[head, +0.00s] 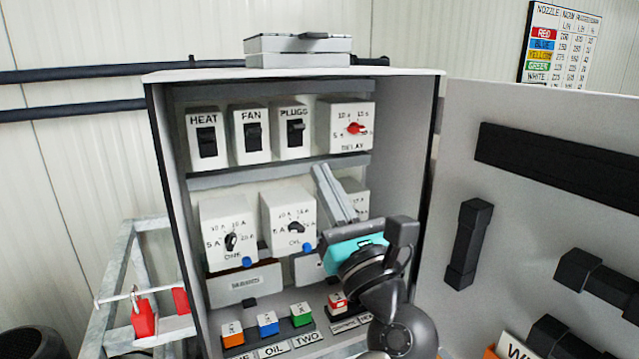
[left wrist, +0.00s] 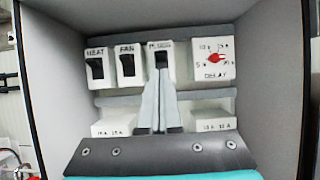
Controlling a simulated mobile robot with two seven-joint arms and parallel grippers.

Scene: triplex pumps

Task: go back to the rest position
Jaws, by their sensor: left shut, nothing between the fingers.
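My left gripper (head: 335,190) is shut and empty inside the open grey cabinet (head: 405,140), in front of the lower row of dial boxes. Its fingers also show in the left wrist view (left wrist: 160,90), where their tips overlap the lower part of the PLUGS switch (left wrist: 160,55); I cannot tell whether they touch it. In the head view the fingers point up, below the PLUGS switch (head: 295,130) and the DELAY dial (head: 354,128). The hand partly hides the right dial box (head: 355,195). My right gripper is not in view.
HEAT (head: 207,140) and FAN (head: 252,135) switches sit left of PLUGS. Orange (head: 232,333), blue (head: 268,323) and green (head: 302,314) buttons line the cabinet floor. The open door (head: 520,230) with black handles is at right. A metal frame with red padlocks (head: 143,320) stands at left.

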